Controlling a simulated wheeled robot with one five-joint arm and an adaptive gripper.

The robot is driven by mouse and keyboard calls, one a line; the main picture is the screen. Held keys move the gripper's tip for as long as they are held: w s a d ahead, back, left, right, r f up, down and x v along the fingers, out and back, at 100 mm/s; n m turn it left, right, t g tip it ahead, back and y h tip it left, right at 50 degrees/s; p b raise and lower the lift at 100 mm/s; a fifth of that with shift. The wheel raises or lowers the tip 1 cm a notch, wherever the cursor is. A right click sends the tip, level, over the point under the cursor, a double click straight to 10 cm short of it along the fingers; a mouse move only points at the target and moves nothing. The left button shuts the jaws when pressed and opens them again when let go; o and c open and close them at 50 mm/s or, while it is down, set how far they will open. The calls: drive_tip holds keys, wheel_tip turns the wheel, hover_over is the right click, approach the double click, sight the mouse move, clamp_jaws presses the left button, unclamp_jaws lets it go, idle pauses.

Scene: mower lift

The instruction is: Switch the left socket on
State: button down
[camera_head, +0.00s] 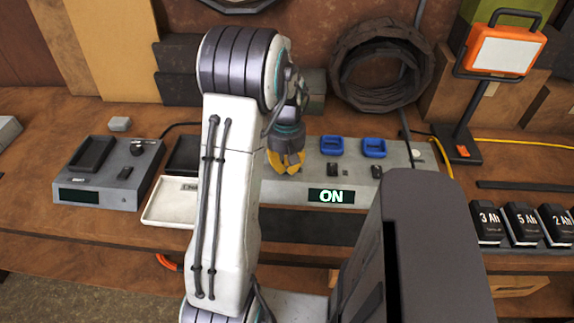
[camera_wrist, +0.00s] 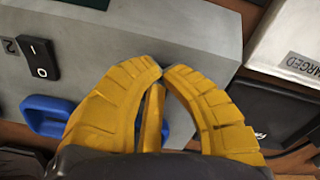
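The grey socket unit (camera_head: 300,183) stands on the bench with blue sockets (camera_head: 332,146) and black rocker switches (camera_head: 333,169). Its front display (camera_head: 331,196) reads ON in green. My gripper (camera_head: 287,170) is over the unit's left end, fingertips pointing down. In the wrist view its yellow fingers (camera_wrist: 162,70) meet at the tips, shut, with nothing seen between them. They cover the left socket's switch; a bit of blue shows behind them. The switch marked 2 (camera_wrist: 40,58) and its blue socket (camera_wrist: 45,115) are beside them. Whether the fingertips touch the unit, I cannot tell.
A white tray (camera_head: 168,204) with a CHARGED label lies left of the unit, and a grey charger (camera_head: 98,178) farther left. An orange work lamp (camera_head: 502,50) and battery packs (camera_head: 522,222) are at right. My arm hides part of the unit.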

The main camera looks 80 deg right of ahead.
drive_tip(key=shift+r+p, duration=2.7)
drive_tip(key=shift+r, duration=0.8)
